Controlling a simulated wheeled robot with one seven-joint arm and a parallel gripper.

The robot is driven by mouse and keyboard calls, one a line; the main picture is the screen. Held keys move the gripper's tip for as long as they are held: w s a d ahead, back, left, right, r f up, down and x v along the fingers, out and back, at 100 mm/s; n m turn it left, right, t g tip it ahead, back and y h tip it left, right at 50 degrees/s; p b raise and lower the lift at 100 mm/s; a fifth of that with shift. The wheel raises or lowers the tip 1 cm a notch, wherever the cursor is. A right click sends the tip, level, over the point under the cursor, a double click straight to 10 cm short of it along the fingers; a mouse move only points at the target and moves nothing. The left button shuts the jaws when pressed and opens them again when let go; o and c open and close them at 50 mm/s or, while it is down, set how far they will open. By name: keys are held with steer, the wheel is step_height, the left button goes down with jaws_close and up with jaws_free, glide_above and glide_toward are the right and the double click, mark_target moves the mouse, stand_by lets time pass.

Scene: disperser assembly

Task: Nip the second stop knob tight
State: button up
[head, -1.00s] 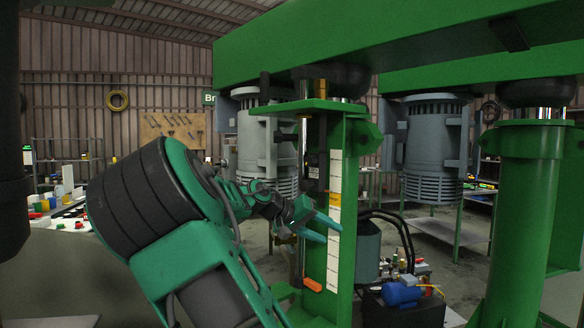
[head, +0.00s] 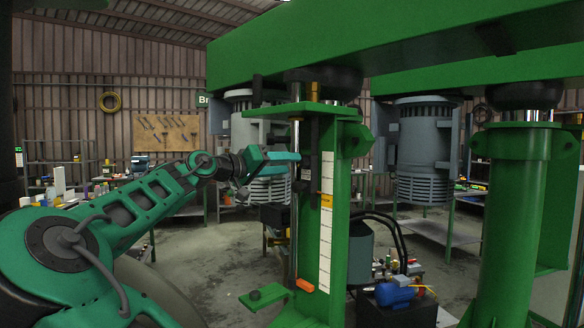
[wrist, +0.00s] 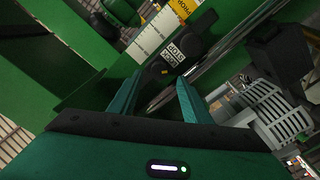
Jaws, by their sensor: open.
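A black stop block with a white STOP label (wrist: 172,56) sits beside the bright metal rod in the wrist view. In the head view a small dark stop part (head: 303,186) shows on the green column, left of the scale. My gripper (wrist: 157,84) is open. Its two teal fingers point at the block, and the block's dark near end shows between and beyond their tips. In the head view my gripper (head: 287,160) reaches the column from the left at about the block's height.
A green beam (head: 400,45) spans overhead. A grey motor (head: 424,150) hangs at the right. Open floor lies left of the column.

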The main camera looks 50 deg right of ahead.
mark_target(299, 164)
steer(key=shift+s+d, duration=0.15)
steer(key=shift+d, duration=0.9)
steer(key=shift+s+d, duration=0.1)
steer(key=shift+d, duration=0.95)
steer(key=c, duration=1)
steer(key=shift+d, duration=0.1)
steer(key=shift+c, duration=0.2)
